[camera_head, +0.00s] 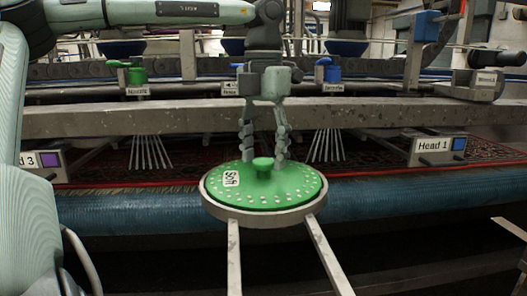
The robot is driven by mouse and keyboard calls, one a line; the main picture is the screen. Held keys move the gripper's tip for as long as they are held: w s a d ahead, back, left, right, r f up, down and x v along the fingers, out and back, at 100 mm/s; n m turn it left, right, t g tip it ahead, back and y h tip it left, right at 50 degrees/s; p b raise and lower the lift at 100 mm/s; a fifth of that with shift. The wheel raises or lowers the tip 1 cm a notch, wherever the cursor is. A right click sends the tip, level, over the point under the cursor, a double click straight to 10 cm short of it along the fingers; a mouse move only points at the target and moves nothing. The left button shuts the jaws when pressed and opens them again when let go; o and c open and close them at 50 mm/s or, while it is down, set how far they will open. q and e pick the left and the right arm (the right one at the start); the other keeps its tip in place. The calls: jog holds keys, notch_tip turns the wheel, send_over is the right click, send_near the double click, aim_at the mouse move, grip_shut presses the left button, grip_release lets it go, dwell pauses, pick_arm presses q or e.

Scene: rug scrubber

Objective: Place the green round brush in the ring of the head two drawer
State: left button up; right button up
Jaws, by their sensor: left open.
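The green round brush (285,187) with the label "Soft" and a short knob on top lies in the grey metal ring (262,219) in the middle of the head view. It looks flat inside the ring's rim. My left gripper (264,158) points down just above and behind the knob, its two fingers apart on either side of it. Whether the fingers touch the brush cannot be told. The ring's drawer is held out toward me on two metal rails (234,258). No "Head 2" label shows. My right gripper is not in view.
A "Head 1" box (436,150) stands at right and a box ending in "3" (44,161) at left. A grey beam (400,113) crosses behind the ring. A blue roller (400,196) runs behind and beside it. A red patterned rug (375,156) lies beyond.

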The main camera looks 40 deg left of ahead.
pick_arm(q)
notch_tip(320, 180, up, 12)
dwell(0.6)
jog(key=shift+c, duration=0.4)
dwell(0.7)
